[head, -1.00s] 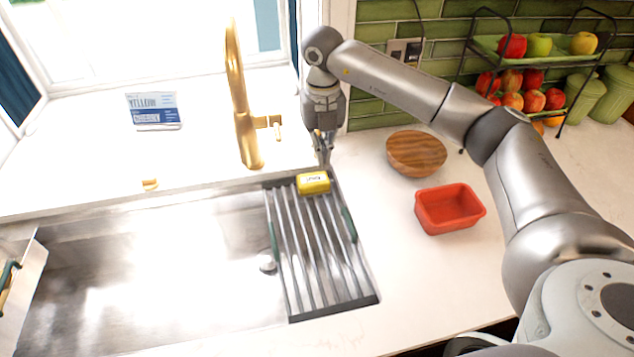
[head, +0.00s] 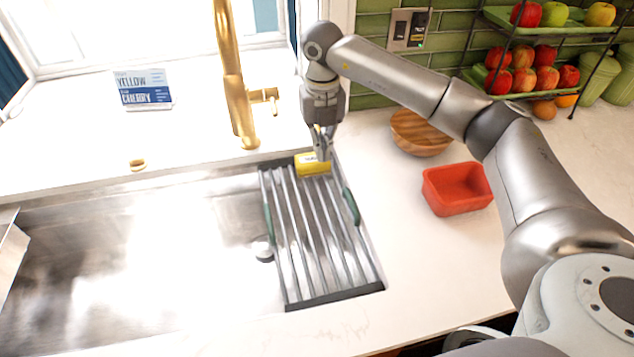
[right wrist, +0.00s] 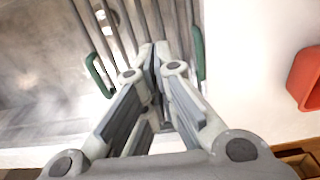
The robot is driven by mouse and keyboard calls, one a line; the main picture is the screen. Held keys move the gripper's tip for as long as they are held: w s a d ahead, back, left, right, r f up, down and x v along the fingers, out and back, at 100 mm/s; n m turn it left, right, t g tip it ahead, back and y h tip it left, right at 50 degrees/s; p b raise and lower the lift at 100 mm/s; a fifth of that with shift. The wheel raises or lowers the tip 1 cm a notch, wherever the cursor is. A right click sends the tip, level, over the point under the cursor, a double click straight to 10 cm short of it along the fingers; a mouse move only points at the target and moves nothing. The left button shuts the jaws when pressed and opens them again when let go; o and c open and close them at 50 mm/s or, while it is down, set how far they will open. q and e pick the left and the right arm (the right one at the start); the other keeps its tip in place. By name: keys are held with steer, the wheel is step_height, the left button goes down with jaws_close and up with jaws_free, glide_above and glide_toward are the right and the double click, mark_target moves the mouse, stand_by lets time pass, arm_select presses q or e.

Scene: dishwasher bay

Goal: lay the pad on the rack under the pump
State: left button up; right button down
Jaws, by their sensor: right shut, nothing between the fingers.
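The yellow pad (head: 307,167), with a printed label, lies at the far end of the metal rack (head: 293,243) that spans the sink's right side. My right gripper (head: 323,158) is shut and empty. It points down and covers the right part of the pad in the head view; I cannot tell whether they touch. In the right wrist view its closed fingertips (right wrist: 155,50) are over the rack's bars, and the pad is not seen. No clear soap pump shows; a gold faucet (head: 238,95) stands behind the sink. My left gripper is not in view.
A red tub (head: 458,190) and wooden bowl (head: 419,134) stand right of the rack. A tiered fruit stand (head: 545,38) is at the back right. A blue-and-white card (head: 143,89) stands behind the sink (head: 140,270).

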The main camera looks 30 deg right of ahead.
mark_target(312, 163)
step_height(312, 163, down, 12)
steer(key=shift+f+p, duration=0.25)
steer(key=shift+p, duration=0.55)
steer(key=shift+w+d+r, duration=0.1)
steer(key=shift+w+d, duration=0.05)
steer(key=shift+w, duration=0.4)
steer(key=shift+w+d, duration=0.1)
steer(key=shift+w, duration=0.45)
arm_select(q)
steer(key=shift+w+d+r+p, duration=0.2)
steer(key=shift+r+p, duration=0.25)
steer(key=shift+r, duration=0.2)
arm_select(e)
steer(key=shift+w+d, duration=0.25)
steer(key=shift+w, duration=0.6)
